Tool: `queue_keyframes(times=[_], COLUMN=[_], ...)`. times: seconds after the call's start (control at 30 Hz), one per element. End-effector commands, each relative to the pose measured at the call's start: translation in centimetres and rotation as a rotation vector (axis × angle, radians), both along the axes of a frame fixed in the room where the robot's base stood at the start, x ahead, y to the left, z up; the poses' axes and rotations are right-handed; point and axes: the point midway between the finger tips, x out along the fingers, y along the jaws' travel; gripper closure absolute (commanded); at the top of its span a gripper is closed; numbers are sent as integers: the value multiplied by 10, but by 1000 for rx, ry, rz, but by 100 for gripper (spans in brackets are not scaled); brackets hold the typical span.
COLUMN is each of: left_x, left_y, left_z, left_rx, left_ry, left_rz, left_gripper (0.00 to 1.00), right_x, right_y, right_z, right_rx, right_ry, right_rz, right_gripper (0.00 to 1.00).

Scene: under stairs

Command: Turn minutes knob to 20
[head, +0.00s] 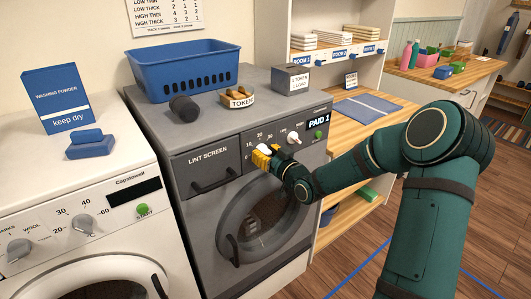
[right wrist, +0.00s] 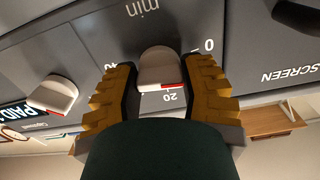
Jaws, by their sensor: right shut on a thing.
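The minutes knob (right wrist: 158,68) is a white knob with a red mark on the grey dryer's panel. In the right wrist view, which is upside down, it sits between the yellow fingers of my right gripper (right wrist: 160,88). The gripper is shut on it. The red mark lies close to the number 20 (right wrist: 170,97). In the head view, my right gripper (head: 264,157) is at the dryer's front panel and mostly hides this knob. My left gripper is not in view.
A second white knob (head: 293,137) is right of the gripper, by the PAID 1 display (head: 318,122). The dryer (head: 190,130) carries a blue basket (head: 185,75), a token bowl (head: 238,98) and a grey box (head: 290,79). A white washer (head: 75,220) stands at left.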

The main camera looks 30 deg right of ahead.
Motion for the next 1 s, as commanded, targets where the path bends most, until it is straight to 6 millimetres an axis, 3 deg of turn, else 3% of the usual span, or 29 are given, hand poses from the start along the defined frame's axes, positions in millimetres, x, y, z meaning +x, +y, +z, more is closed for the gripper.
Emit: queue_keyframes(times=[1.0], left_x=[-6], left_y=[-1], left_z=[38], left_rx=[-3], left_ry=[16], left_rz=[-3], left_gripper=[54], right_x=[1], right_y=[-1], right_z=[3], right_rx=[964], right_ry=[72], right_rz=[0], right_gripper=[93])
